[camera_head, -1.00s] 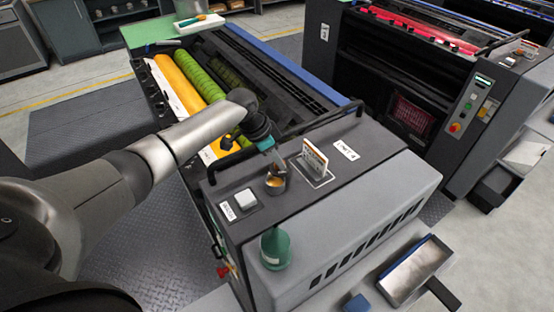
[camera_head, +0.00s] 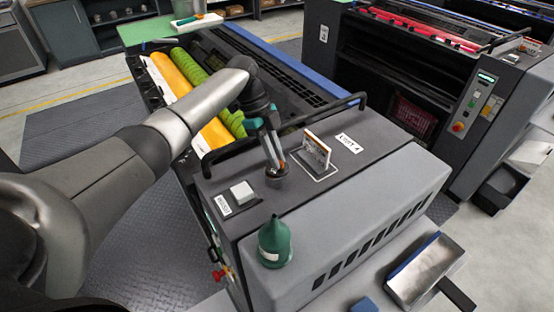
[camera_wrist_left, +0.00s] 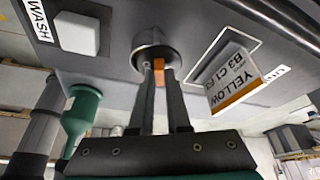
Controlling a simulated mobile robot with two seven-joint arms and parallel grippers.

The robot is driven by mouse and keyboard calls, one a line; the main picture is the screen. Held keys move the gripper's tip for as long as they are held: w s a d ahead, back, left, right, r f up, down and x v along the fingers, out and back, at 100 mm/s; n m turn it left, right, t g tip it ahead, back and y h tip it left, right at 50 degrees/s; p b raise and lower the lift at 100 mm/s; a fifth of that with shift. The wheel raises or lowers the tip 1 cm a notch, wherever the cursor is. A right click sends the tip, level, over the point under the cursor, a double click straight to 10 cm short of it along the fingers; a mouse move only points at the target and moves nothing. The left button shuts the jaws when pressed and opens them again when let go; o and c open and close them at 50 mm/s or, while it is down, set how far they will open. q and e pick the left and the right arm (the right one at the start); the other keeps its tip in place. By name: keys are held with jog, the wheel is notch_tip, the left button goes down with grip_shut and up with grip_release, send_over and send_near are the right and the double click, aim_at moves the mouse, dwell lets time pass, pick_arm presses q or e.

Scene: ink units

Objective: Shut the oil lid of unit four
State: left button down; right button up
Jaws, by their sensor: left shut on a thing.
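Unit four (camera_head: 375,170) is the grey press with the "UNIT 4" label. A small round metal oil cup (camera_head: 277,181) stands on its top; the wrist view also shows it (camera_wrist_left: 153,58). My left gripper (camera_head: 273,160) points down at the cup from above. In the wrist view its two fingers (camera_wrist_left: 159,78) are shut on an orange tab, which appears to be part of the oil lid (camera_wrist_left: 160,73). The lid seems to lie on or very near the cup; the fingers partly hide the join. My right gripper is out of view.
A card in a stand (camera_head: 316,152) is just right of the cup, and a white button (camera_head: 242,192) is to its left. A green bottle (camera_head: 274,243) stands in front. A black handrail (camera_head: 330,113) runs behind, near my wrist.

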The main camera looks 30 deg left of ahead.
pick_arm(q)
jog(key=m+g+b, duration=0.1)
jog(key=m, duration=0.1)
jog(key=s+m+b, duration=0.1)
jog(key=m, duration=0.1)
jog(key=shift+a+m+g+y+b, duration=0.2)
jog(key=shift+m+g+y+b, duration=0.1)
jog(key=shift+m+g+y, duration=0.1)
dwell(0.4)
jog(key=c, duration=0.9)
grip_release()
jog(key=shift+p+v, duration=0.55)
jog(key=shift+v, duration=7.05)
jog(key=shift+w, duration=0.1)
